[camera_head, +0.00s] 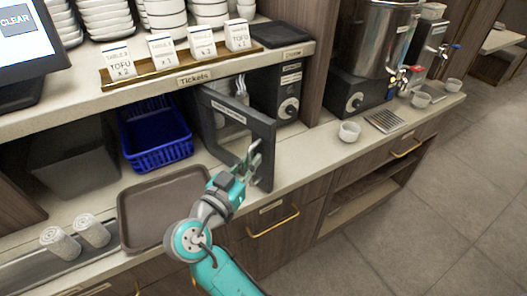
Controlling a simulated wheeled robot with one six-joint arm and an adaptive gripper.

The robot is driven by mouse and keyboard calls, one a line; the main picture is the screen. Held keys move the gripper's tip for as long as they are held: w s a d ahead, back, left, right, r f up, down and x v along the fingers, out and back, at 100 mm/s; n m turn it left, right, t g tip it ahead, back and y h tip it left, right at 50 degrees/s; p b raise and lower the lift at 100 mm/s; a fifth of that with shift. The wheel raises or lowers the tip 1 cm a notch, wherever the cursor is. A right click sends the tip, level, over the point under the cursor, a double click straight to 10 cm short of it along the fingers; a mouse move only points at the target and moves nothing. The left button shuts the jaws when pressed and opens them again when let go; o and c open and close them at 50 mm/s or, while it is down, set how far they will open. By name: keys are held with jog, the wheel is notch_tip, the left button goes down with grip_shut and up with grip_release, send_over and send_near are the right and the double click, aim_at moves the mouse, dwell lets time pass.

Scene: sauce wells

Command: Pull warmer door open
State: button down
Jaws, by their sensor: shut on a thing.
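The warmer (291,92) is a dark box with a dial, under the ticket shelf. Its dark-framed door (262,132), with a window and a label strip, stands part open, swung out over the counter. White things show dimly inside, behind the door's top edge. My gripper (251,158) is at the near side of the door, shut on the door handle. The fingers and the door hide most of the handle.
A brown tray (128,222) and a blue basket (153,157) sit left of the door. Rolled towels (92,231) lie at the far left. A small white cup (349,132) stands to the right. A drawer with a brass handle (273,222) is below.

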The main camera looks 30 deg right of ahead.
jog(key=a, duration=0.7)
jog(key=shift+s+a, duration=0.15)
jog(key=shift+s, duration=0.1)
jog(key=shift+f, duration=0.15)
jog(key=c, duration=1.2)
grip_release()
jog(key=v, duration=1.2)
